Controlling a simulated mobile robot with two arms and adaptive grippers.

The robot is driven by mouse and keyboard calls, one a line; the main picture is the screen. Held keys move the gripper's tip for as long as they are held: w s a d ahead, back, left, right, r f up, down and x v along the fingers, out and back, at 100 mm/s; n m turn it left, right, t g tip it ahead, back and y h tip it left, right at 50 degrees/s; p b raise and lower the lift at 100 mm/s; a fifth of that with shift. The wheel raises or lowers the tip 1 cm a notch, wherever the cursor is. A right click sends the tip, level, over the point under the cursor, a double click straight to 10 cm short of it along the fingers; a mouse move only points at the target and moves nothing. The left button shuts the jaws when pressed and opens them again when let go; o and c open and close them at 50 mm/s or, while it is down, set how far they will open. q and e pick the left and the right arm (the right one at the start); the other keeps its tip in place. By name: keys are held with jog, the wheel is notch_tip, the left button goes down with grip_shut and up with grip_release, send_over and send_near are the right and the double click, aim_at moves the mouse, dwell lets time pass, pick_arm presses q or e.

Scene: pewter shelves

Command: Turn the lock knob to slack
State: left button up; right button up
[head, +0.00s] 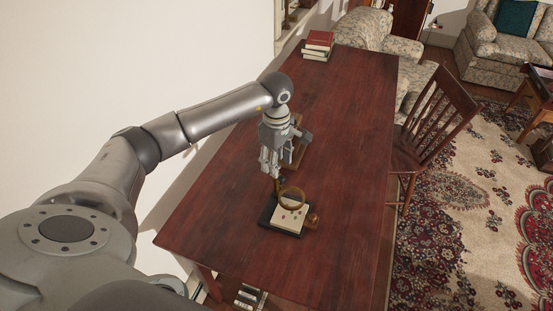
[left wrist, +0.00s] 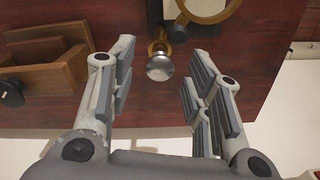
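A brass magnifier ring (head: 291,198) stands over a cream card with dark spots (head: 284,220) on a dark base on the table. The ring also shows at the top of the left wrist view (left wrist: 229,12). By its brass arm (left wrist: 158,36) are a round silvery knob (left wrist: 160,67) and a dark knob (left wrist: 178,33). I cannot tell for certain which one is the lock knob. My left gripper (head: 272,172) points down just behind the ring. In the left wrist view its fingers (left wrist: 162,62) are apart, with the silvery knob showing between them, apparently untouched. My right gripper is not in view.
A wooden box-like thing (left wrist: 48,68) with a dark round knob stands beside the gripper. Stacked books (head: 318,44) lie at the table's far end. A wooden chair (head: 436,120) stands at the right side. The table's near right part (head: 345,170) is clear.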

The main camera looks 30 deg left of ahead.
pick_arm(q)
grip_shut()
jog(key=shift+n, duration=0.3)
jog(key=n+b, duration=0.1)
jog(key=n, duration=0.2)
jog(key=shift+n+b, duration=0.3)
jog(key=shift+b, duration=0.1)
jog(key=n+b, duration=0.1)
jog(key=n, duration=0.3)
jog(key=shift+n, duration=0.3)
jog(key=n+b, duration=0.1)
jog(key=n, duration=0.8)
jog(key=shift+n, duration=0.3)
jog(key=shift+r, duration=0.1)
jog(key=shift+o, duration=0.5)
grip_release()
